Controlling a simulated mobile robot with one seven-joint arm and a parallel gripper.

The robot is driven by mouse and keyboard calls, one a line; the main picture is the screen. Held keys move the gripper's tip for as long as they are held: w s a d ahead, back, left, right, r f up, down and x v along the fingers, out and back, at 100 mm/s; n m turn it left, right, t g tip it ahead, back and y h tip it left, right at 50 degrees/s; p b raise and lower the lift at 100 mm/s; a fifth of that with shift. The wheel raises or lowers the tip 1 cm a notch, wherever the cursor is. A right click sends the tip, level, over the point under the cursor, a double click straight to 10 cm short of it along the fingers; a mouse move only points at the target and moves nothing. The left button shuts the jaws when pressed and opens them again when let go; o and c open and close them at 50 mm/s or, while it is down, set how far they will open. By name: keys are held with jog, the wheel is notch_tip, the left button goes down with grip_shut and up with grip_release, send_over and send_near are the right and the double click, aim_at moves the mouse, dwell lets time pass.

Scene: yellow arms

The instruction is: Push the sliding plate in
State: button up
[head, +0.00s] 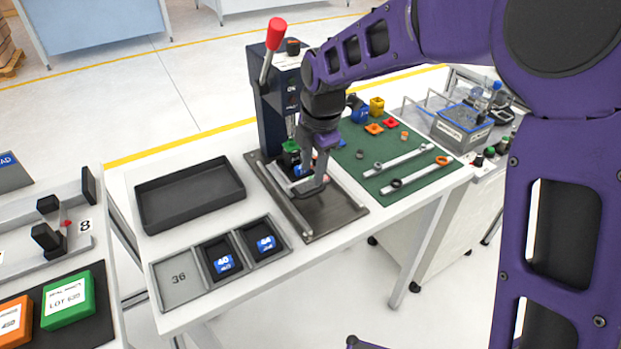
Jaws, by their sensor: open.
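My gripper (312,190) is open and points down over the front of the press station in the head view. The sliding plate (301,181) is a light plate on the dark metal base (335,211), largely hidden behind my gripper. A green part (291,147) and a blue part sit at its far side, below the press column. The dark blue press (271,104) stands behind, with a red-knobbed lever (276,38) raised. I cannot tell whether my gripper touches the plate.
An empty black tray (190,196) lies left of the press. In front is a grey holder (180,279) with two dark bins. A green mat (395,157) with wrenches and small coloured parts lies right. The table's front edge is close to the base.

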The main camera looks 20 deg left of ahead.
notch_tip(320, 180, up, 11)
jog(key=s+d+p, duration=0.1)
jog(key=shift+s+d+r, duration=0.15)
jog(key=shift+d, duration=0.1)
